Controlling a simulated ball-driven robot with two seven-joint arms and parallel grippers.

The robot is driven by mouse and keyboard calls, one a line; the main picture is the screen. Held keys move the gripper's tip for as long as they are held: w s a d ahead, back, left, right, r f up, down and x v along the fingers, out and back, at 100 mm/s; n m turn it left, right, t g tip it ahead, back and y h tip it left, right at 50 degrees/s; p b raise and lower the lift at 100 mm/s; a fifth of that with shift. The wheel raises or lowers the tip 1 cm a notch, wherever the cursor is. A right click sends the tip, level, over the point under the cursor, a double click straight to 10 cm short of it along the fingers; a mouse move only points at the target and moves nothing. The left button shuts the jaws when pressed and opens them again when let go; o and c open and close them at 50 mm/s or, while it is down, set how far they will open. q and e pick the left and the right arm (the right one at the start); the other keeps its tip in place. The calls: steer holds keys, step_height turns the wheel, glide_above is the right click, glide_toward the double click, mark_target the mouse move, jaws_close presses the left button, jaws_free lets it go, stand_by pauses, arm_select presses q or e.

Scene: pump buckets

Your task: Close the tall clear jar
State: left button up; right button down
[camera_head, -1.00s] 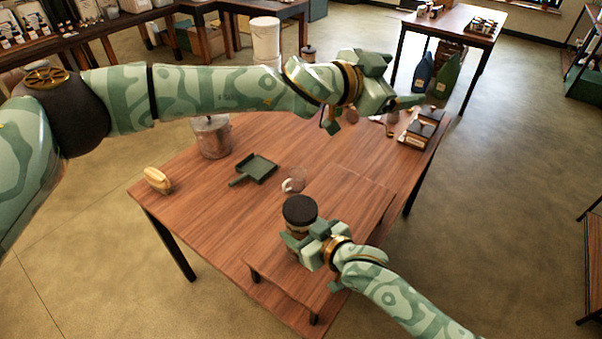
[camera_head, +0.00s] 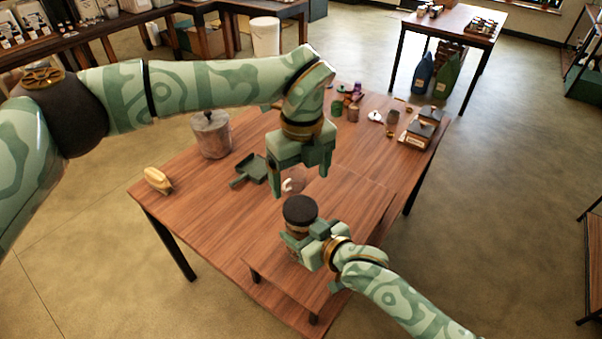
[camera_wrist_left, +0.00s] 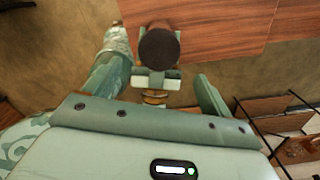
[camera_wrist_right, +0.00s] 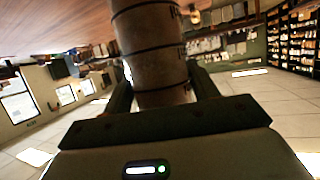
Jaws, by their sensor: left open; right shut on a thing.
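The tall clear jar (camera_head: 297,231) stands near the front of the raised wooden board, with a round dark lid (camera_head: 299,207) on its top. The lid shows from above in the left wrist view (camera_wrist_left: 159,46); I cannot tell how tightly it sits. My right gripper (camera_head: 303,245) is shut around the jar's side. In the right wrist view the jar's ringed wall (camera_wrist_right: 150,45) is between the fingers. My left gripper (camera_head: 301,184) is open and empty, pointing down above and just behind the lid, apart from it.
The raised board (camera_head: 350,200) is mostly bare. A clear cup (camera_head: 293,184) is behind the jar. Scales (camera_head: 423,127) and several small jars are at the back right.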

mark_target(300, 207)
stand_by(0.3)
arm_select(q)
steer(key=shift+f, duration=4.05)
steer(key=shift+c, duration=0.3)
steer(key=c, duration=0.9)
steer(key=m, duration=0.5)
steer(key=shift+r, duration=0.1)
steer(key=shift+c, duration=0.2)
steer(key=m, duration=0.4)
steer(key=shift+m, duration=0.4)
steer(key=o, duration=1.1)
